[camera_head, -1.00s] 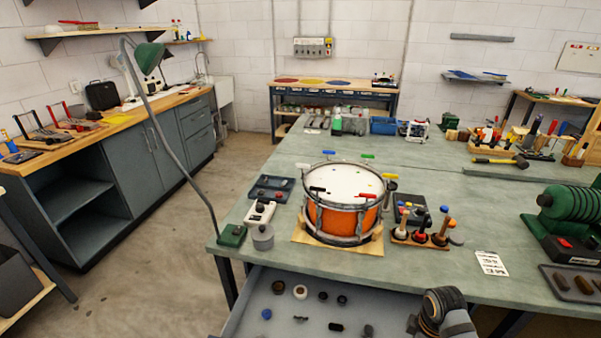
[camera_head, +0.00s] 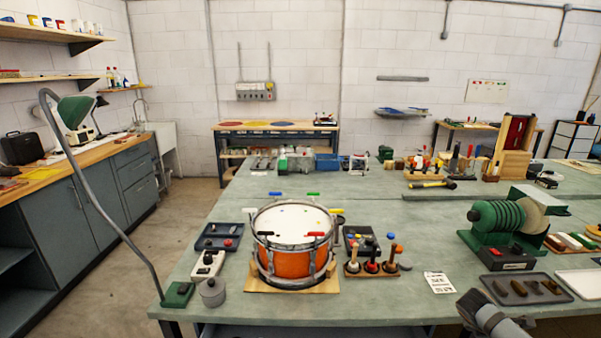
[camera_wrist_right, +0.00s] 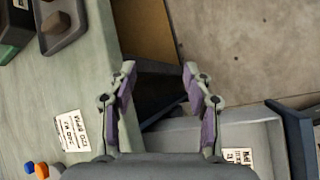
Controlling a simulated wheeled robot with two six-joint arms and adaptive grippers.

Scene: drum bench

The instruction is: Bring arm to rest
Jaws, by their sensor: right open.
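My right gripper (camera_wrist_right: 158,90) is open and empty in the right wrist view, its two purple-padded fingers apart. It hangs over the bench's front edge, with floor and a drawer below. In the head view only a grey part of my right arm shows at the lower right, in front of the bench; the gripper itself is out of that view. My left gripper is in neither view. An orange drum (camera_head: 292,262) with a white head stands upright on a wooden board (camera_head: 262,286) on the bench (camera_head: 395,300).
A green grinder-like machine (camera_head: 500,228) and a dark tray (camera_head: 525,289) lie at the bench's right. A holder with several tools (camera_head: 371,268) stands beside the drum. A grey drawer (camera_wrist_right: 262,135) is under the bench edge.

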